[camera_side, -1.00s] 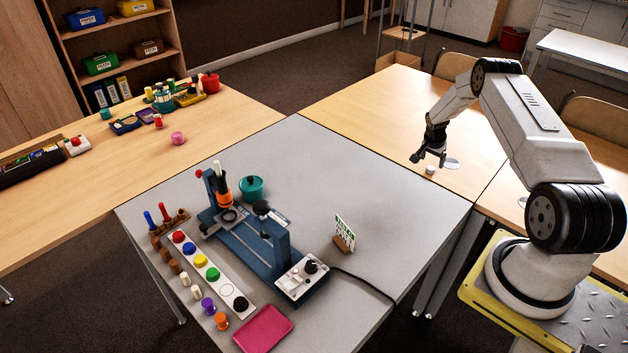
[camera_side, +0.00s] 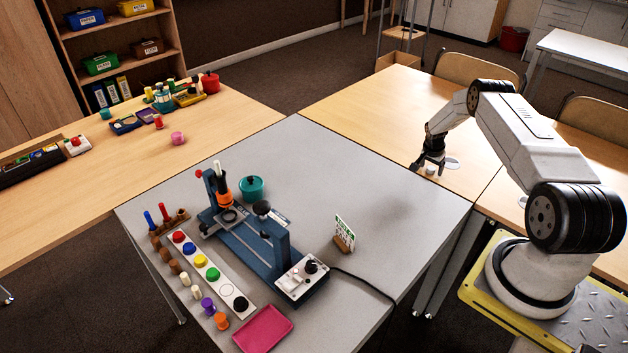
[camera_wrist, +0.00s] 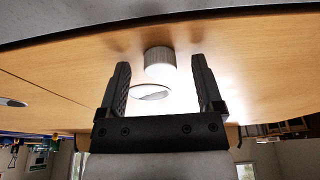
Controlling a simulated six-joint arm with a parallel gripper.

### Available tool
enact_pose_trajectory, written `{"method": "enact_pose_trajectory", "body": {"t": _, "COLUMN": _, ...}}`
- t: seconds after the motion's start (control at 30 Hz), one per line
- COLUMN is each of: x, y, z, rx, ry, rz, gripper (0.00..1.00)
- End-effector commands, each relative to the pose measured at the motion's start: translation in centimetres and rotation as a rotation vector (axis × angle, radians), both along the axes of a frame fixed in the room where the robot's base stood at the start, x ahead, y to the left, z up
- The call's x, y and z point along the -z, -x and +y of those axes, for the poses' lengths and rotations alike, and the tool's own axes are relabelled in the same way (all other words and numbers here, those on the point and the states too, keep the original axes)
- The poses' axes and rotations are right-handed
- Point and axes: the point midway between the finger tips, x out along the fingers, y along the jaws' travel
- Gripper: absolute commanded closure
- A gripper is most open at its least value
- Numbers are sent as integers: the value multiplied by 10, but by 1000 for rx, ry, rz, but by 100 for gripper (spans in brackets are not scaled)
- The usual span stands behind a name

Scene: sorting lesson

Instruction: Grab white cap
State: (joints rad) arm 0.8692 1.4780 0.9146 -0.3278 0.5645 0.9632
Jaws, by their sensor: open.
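The white cap (camera_wrist: 159,61) stands on the wooden table, a short ribbed cylinder seen in the wrist view between and just beyond the fingertips. In the side view the cap (camera_side: 430,170) shows small, partly covered by the fingers. My gripper (camera_side: 428,166) is low over the wooden table, pointing down at the cap. In the wrist view my gripper (camera_wrist: 160,68) is open, with one black finger on each side of the cap and a gap to each. Whether the fingertips reach down beside it is hard to tell.
A flat white disc (camera_wrist: 150,92) lies on the wooden table (camera_side: 350,95) close to the cap. The grey table (camera_side: 330,180) holds a blue fixture (camera_side: 250,235), a strip of coloured caps (camera_side: 206,265) and a pink tray (camera_side: 263,329). The wood around the cap is otherwise clear.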

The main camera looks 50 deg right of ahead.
Motion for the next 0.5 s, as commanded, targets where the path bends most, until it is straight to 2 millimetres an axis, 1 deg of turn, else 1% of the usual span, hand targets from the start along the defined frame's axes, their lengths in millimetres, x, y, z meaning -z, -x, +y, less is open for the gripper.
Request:
{"method": "enact_pose_trajectory", "body": {"t": 0.07, "x": 0, "y": 0, "z": 0, "rx": 0, "ry": 0, "rz": 0, "gripper": 15}}
{"method": "enact_pose_trajectory", "body": {"t": 0.17, "x": 0, "y": 0, "z": 0, "rx": 0, "ry": 0, "rz": 0, "gripper": 44}}
{"method": "enact_pose_trajectory", "body": {"t": 0.2, "x": 0, "y": 0, "z": 0, "rx": 0, "ry": 0, "rz": 0, "gripper": 57}}
{"method": "enact_pose_trajectory", "body": {"t": 0.27, "x": 0, "y": 0, "z": 0, "rx": 0, "ry": 0, "rz": 0, "gripper": 76}}
{"method": "enact_pose_trajectory", "body": {"t": 0.3, "x": 0, "y": 0, "z": 0, "rx": 0, "ry": 0, "rz": 0, "gripper": 88}}
{"method": "enact_pose_trajectory", "body": {"t": 0.33, "x": 0, "y": 0, "z": 0, "rx": 0, "ry": 0, "rz": 0, "gripper": 98}}
{"method": "enact_pose_trajectory", "body": {"t": 0.37, "x": 0, "y": 0, "z": 0, "rx": 0, "ry": 0, "rz": 0, "gripper": 100}}
{"method": "enact_pose_trajectory", "body": {"t": 0.5, "x": 0, "y": 0, "z": 0, "rx": 0, "ry": 0, "rz": 0, "gripper": 100}}
